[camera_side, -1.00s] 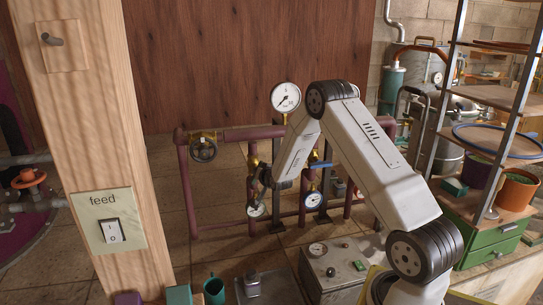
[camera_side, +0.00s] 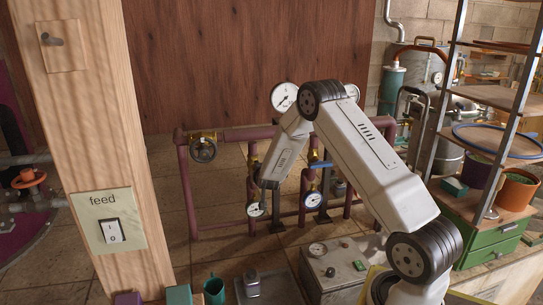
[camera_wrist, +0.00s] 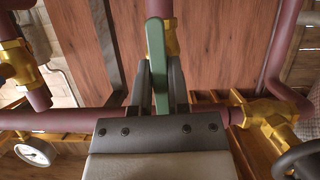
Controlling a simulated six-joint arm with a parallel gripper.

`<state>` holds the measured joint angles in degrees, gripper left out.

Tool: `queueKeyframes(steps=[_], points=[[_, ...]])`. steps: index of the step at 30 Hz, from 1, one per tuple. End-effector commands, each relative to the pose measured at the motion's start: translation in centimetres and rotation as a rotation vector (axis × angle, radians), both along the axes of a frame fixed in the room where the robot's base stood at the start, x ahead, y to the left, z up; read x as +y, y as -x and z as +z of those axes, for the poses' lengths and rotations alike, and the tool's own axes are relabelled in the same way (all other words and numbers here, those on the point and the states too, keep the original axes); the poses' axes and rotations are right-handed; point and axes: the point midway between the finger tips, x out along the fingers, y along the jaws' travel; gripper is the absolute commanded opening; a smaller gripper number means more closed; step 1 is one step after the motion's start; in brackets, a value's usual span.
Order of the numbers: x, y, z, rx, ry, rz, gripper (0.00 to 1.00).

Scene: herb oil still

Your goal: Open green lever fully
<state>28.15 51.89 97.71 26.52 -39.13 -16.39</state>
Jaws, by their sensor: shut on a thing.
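The green lever (camera_wrist: 157,62) shows in the wrist view as a long flat handle, upright in the picture, in front of a brass valve body (camera_wrist: 170,38) on a dark red pipe. My gripper (camera_wrist: 158,95) is shut on the lever, with one dark finger on each side of it. In the side view my gripper (camera_side: 264,174) is at the pipe rack, left of the blue lever (camera_side: 320,165). The green lever cannot be made out there, as my gripper hides it.
Pressure gauges (camera_side: 283,97) sit on the dark red pipe rack, with one low gauge (camera_side: 256,209) close below my gripper. A round valve wheel (camera_side: 203,150) is to the left. A wooden post (camera_side: 85,130) stands in the left foreground.

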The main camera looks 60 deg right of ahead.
Motion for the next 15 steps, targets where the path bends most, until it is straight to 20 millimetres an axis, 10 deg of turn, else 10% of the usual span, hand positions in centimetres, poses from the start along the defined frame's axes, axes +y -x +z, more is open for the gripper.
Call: queueKeyframes(steps=[12, 13, 15], points=[[-0.03, -0.04, 0.07, 0.005, 0.009, 0.001, 0.0], [-0.03, -0.04, 0.07, 0.005, 0.009, 0.001, 0.27], [-0.03, -0.04, 0.07, 0.005, 0.008, 0.001, 0.49]])
